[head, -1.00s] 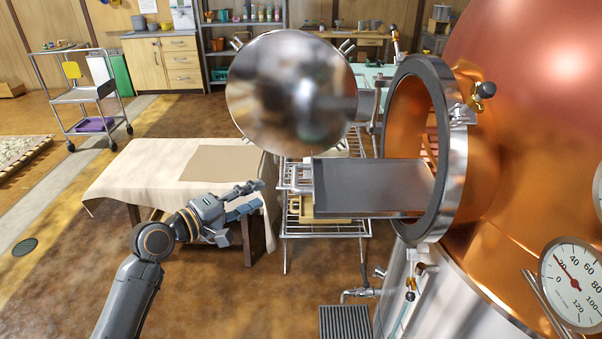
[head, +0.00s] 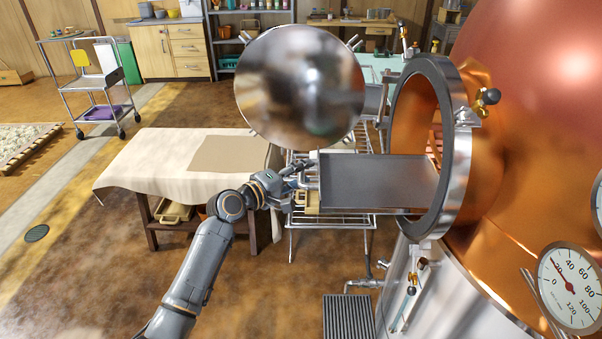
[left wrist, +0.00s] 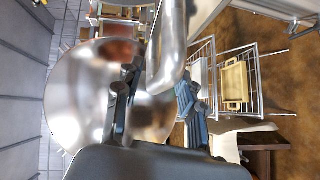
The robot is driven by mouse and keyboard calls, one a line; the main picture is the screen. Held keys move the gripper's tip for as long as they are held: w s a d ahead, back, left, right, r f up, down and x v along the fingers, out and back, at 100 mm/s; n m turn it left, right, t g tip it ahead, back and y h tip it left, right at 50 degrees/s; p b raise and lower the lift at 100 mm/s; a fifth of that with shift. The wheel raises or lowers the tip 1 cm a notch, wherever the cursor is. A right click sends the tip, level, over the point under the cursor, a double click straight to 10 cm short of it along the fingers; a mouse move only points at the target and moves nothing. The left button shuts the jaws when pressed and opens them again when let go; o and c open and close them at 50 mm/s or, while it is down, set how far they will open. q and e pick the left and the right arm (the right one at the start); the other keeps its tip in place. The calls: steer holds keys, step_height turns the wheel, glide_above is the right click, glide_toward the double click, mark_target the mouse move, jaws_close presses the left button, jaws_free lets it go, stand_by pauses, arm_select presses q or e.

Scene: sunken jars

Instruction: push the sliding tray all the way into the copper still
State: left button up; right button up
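The copper still (head: 530,140) fills the right side, its round mouth (head: 460,180) open. The sliding tray (head: 375,182), flat and grey, sticks far out of the mouth to the left; its right end is at the ring. A metal handle (head: 308,176) is at the tray's left end. My left gripper (head: 298,178) is at this handle. In the left wrist view, its two dark fingers (left wrist: 158,105) stand apart, with a thick shiny bar (left wrist: 168,45), seemingly the handle, close in front or between them. Contact cannot be told. My right gripper is not in view.
The round polished door (head: 300,85) hangs open behind the tray. A wire rack (head: 330,222) stands beneath the tray. A cloth-covered table (head: 150,170) is left of it, close to my left arm. A floor grate (head: 348,318) lies in front; the floor at front left is clear.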

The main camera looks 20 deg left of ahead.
arm_select(q)
jaws_close()
steer(key=shift+d, duration=0.1)
